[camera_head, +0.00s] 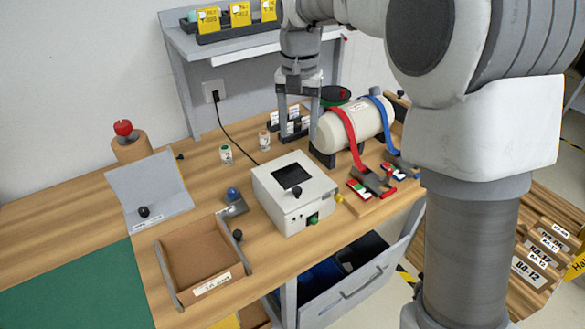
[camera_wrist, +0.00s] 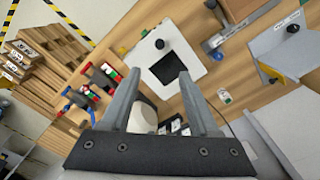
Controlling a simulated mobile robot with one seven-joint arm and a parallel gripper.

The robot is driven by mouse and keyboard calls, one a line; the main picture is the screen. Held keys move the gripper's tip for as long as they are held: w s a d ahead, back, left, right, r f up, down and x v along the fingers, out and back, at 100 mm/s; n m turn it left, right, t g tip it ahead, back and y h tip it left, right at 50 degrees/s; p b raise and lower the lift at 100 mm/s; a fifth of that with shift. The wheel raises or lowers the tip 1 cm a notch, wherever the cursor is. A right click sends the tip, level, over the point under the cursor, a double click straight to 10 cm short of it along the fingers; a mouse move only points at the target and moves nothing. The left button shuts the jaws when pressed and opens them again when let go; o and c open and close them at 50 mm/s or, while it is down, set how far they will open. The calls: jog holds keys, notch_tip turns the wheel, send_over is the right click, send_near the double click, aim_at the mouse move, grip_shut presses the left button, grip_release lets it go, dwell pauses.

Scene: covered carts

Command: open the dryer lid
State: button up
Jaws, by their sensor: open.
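The dryer looks to be the white box (camera_head: 275,206) on the wooden workbench. Its lid (camera_head: 312,180) has a dark square window (camera_head: 292,175) and a black knob, and appears to lie flat and closed. The black knob (camera_head: 297,191) stands near the lid's front edge. In the wrist view the lid (camera_wrist: 186,47) lies beyond my fingertips, with its knob (camera_wrist: 160,43) at the far side. My gripper (camera_head: 298,125) is open and empty, pointing down behind the box and apart from it. It also shows in the wrist view (camera_wrist: 158,76), fingers spread.
A white cylinder (camera_head: 343,123) with red and blue straps stands right of my gripper. Small labelled holders (camera_head: 290,128) are close behind it. An open cardboard-coloured bin (camera_head: 202,254) and a grey angled stand (camera_head: 150,188) are to the left. A shelf (camera_head: 235,45) rises behind.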

aim_at(297, 189)
notch_tip(297, 189, down, 18)
jog(key=shift+r, duration=0.25)
dwell(0.3)
grip_shut()
jog(key=shift+w, duration=0.1)
dwell(1.2)
